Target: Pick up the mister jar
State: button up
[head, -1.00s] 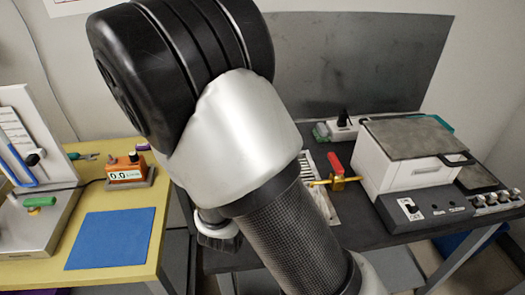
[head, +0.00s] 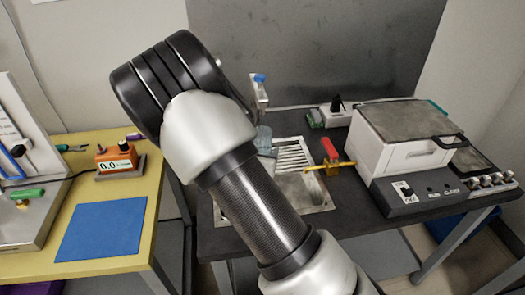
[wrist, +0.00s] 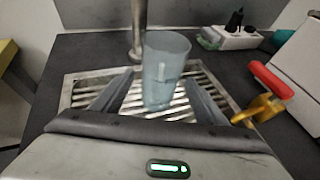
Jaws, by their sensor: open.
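The mister jar is a translucent blue-grey cup-like jar (wrist: 165,66) standing upright on the slatted metal sink grate (wrist: 82,92) in the wrist view. In the head view the jar (head: 264,137) shows just past my arm, with its lower part hidden. My gripper (wrist: 158,85) is open, with one finger on each side of the jar's lower part in the wrist view. I cannot tell whether the fingertips reach around the jar or stop short of it. No contact is visible.
A metal tap pipe (wrist: 138,28) stands close behind the jar. A brass valve with a red handle (head: 331,152) is at the sink's right. A white machine (head: 405,150) stands farther right. A blue mat (head: 103,233) lies on the yellow table at left.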

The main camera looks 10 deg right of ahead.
jog(key=shift+x, duration=1.55)
jog(key=shift+s+f, duration=0.1)
jog(key=c, duration=1.4)
